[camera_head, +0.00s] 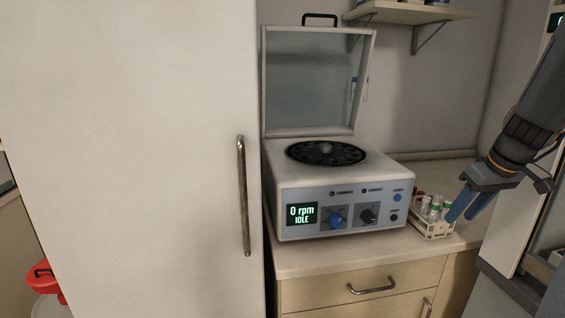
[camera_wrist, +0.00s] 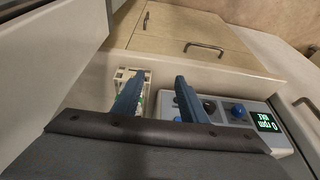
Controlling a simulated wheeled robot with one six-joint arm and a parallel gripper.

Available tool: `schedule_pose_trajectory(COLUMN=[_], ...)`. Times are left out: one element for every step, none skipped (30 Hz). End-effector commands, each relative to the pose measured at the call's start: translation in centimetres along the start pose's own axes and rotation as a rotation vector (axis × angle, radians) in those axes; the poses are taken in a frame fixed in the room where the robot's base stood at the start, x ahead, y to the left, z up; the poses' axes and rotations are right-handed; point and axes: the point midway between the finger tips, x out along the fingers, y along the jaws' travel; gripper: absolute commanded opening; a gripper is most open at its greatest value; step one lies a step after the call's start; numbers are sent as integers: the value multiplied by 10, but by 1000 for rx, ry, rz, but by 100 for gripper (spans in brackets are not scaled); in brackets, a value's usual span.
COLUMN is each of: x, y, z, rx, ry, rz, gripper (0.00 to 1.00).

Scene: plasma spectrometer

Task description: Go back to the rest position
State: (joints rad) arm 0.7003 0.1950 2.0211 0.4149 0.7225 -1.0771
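My gripper (camera_head: 461,217) is at the right in the head view, with its two blue fingers pointing down and left. The fingers are apart, and I see nothing held between them. They appear just right of the tube rack (camera_head: 434,234), partly in front of it; I cannot tell the exact gap. In the wrist view the fingers (camera_wrist: 159,77) are also spread, and the rack (camera_wrist: 122,74) shows partly behind the left finger. The rack holds several tubes with green, white and red caps.
A centrifuge (camera_head: 340,191) with its lid (camera_head: 313,82) raised stands on the counter (camera_head: 300,262); its display reads 0 rpm IDLE. A tall white door (camera_head: 130,150) fills the left. A shelf (camera_head: 410,14) hangs above. A red-lidded bin (camera_head: 45,283) stands lower left.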

Motion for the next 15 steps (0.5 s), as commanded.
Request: schedule_pose_trajectory(x=[3, 5, 8, 11, 13, 16, 19, 22, 26, 29, 32, 37, 40, 43, 48], y=[-9, -14, -21, -27, -33, -42, -49, -57, -68, -76, -85, -97, -107, -118, -134], z=[0, 1, 1, 2, 2, 4, 4, 6, 7, 9, 11, 15, 17, 20, 25], rx=[1, 3, 7, 9, 12, 16, 18, 23, 26, 30, 33, 37, 41, 44, 48], ry=[-9, -14, -21, -27, -34, -44, -51, -59, -71, -80, -90, -103, -113, -124, -141], rz=[-4, -6, -9, -11, -13, -15, -17, -19, -21, -23, -25, -26, -27, -27, -28], gripper=[39, 39, 39, 39, 39, 39, 39, 39, 39, 39, 39, 39, 39, 39, 39])
